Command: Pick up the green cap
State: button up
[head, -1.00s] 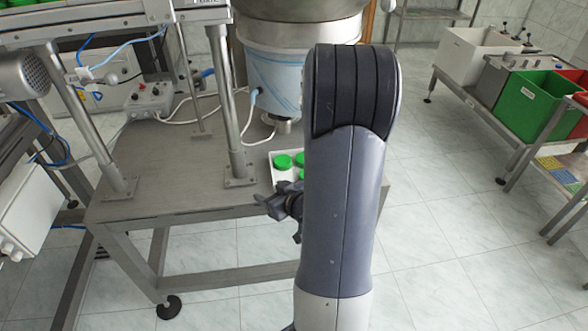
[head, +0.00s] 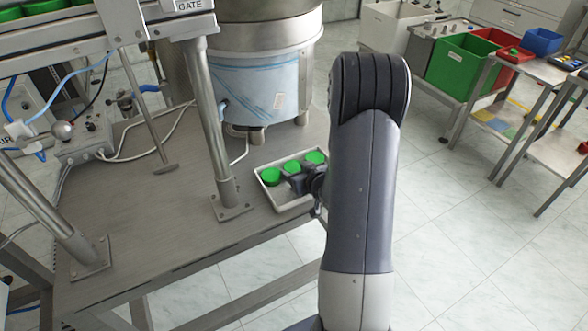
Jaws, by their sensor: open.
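Three green caps show in a white tray (head: 291,207) on the metal table: a left cap (head: 271,177), a middle cap (head: 291,167) and a right cap (head: 315,157). My gripper (head: 297,183) is over the tray's near part, close to the middle cap. It is open. My arm and wrist hide the tray's right side and part of its near side. I cannot tell whether the fingers touch a cap or whether more caps lie behind the arm.
The metal table (head: 150,222) is mostly bare. A steel post (head: 213,130) stands left of the tray, and a bowl feeder (head: 262,75) stands behind it. A control box (head: 88,140) with cables sits at the left. Green (head: 461,65) and red (head: 515,50) bins stand at the right.

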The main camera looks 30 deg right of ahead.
jog(key=c, duration=0.6)
jog(key=shift+c, duration=0.2)
notch_tip(320, 180, up, 10)
jog(key=p, duration=0.2)
jog(key=shift+p, duration=0.3)
dwell(0.3)
